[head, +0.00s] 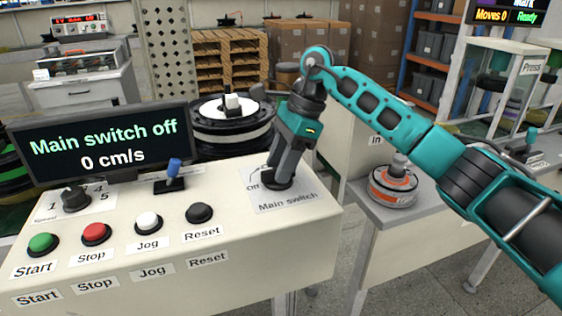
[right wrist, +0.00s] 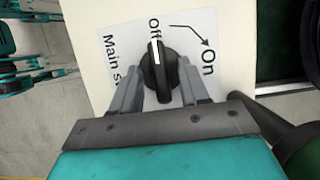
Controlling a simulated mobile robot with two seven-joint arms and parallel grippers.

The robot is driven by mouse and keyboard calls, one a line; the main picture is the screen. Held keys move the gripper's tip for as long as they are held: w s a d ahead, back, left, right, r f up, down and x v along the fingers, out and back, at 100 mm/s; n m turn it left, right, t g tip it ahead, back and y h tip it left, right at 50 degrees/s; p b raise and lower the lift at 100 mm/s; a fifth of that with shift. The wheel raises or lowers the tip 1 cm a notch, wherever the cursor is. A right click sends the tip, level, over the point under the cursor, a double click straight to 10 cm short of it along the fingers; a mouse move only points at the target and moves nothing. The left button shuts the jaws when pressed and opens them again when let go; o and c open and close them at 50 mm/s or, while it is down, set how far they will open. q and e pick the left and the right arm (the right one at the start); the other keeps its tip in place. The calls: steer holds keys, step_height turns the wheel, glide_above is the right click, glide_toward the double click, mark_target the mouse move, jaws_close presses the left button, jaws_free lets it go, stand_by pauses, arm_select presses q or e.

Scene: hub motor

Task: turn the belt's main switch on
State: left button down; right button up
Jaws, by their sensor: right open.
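The main switch is a black rotary knob (right wrist: 159,75) on a white label (head: 287,202) at the right end of the cream control panel (head: 170,245). In the right wrist view its white pointer line points at "Off", and an arrow on the label leads to "On". My right gripper (right wrist: 160,88) is open, with one finger on each side of the knob. I cannot tell whether the fingers touch it. In the head view the gripper (head: 274,180) reaches down over the knob and partly hides it. The screen (head: 100,143) reads "Main switch off" and "0 cm/s". My left gripper is not in view.
The panel also has a green Start button (head: 42,243), a red Stop button (head: 95,233), a white Jog button (head: 148,221), a black Reset button (head: 199,213), a speed knob (head: 76,198) and a blue-tipped lever (head: 173,172). A round orange-and-grey part (head: 393,186) sits to the right.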

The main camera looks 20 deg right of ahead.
jaws_close()
stand_by(0.4)
